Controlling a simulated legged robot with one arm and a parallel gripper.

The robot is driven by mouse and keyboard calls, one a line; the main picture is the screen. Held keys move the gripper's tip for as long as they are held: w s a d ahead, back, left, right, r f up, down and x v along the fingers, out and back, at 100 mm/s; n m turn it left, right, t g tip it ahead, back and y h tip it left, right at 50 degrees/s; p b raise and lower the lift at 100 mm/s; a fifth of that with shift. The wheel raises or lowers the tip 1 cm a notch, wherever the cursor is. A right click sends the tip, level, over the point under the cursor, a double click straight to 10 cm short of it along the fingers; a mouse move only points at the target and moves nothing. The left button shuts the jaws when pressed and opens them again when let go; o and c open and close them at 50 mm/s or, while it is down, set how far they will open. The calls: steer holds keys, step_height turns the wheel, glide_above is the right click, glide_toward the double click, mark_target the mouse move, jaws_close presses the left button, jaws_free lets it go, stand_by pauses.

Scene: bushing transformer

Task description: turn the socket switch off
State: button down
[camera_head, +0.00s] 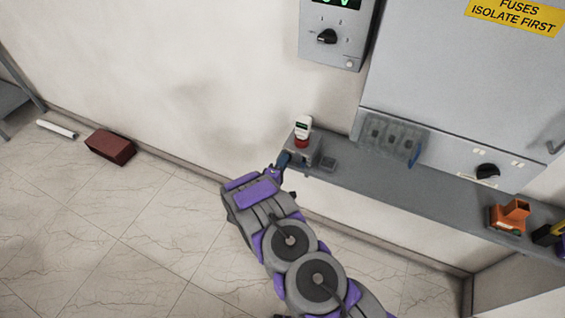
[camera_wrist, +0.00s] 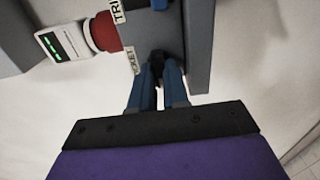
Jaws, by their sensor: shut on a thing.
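The socket switch (camera_wrist: 157,64) shows in the wrist view as a small dark knob on the face of a grey box (camera_wrist: 155,28), beside a label whose visible letters read "KET". My gripper (camera_wrist: 158,84) has its two blue fingers closed around the knob, which partly hides it. In the head view my gripper (camera_head: 283,160) reaches the left face of the same grey box (camera_head: 303,150), which stands on the shelf's left end. The switch is hidden there behind the fingers, and I cannot tell its setting.
A red part (camera_head: 302,141) with a white display unit (camera_head: 303,126) sits on the box. The grey shelf (camera_head: 380,184) runs right, holding an orange object (camera_head: 509,215). A wall panel with a black knob (camera_head: 327,37) hangs above. A dark red block (camera_head: 110,147) lies on the floor.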

steer(key=shift+w+r, duration=0.25)
steer(key=shift+r, duration=0.1)
steer(key=c, duration=1.1)
jaws_free()
steer(key=shift+s, duration=0.1)
steer(key=shift+s+f, duration=0.1)
steer(key=shift+f, duration=0.15)
steer(key=p+v, duration=0.1)
steer(key=v, duration=1.6)
steer(key=shift+s+a, duration=0.1)
steer(key=shift+s, duration=0.1)
